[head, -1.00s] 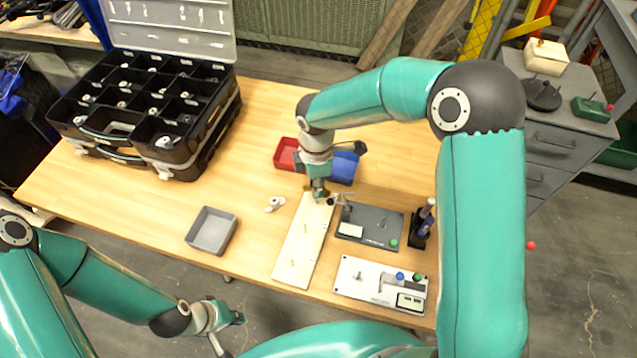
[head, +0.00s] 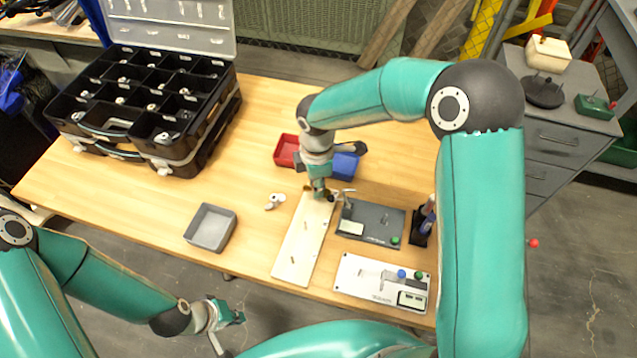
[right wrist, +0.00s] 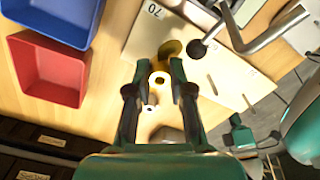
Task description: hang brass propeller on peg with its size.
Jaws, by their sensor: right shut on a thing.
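The brass propeller (right wrist: 170,49) shows in the right wrist view as a yellow metal piece at the fingertips. My right gripper (right wrist: 153,82) is shut on it; the fingers hide part of it. In the head view my right gripper (head: 319,192) is at the far end of the pale peg board (head: 298,252). The board has upright pegs, one near its middle (head: 305,226) and one nearer the front (head: 292,260). A "70" mark shows at the board's end in the wrist view. I cannot tell whether the propeller is around a peg. My left gripper (head: 232,314) is off the table's front edge, its jaws unclear.
White small parts (head: 274,201) lie left of the board, and a grey tray (head: 211,228) stands further left. Red (head: 286,151) and blue (head: 346,166) bins stand behind. A dark plate (head: 370,222) and a white caliper plate (head: 380,283) are at the right.

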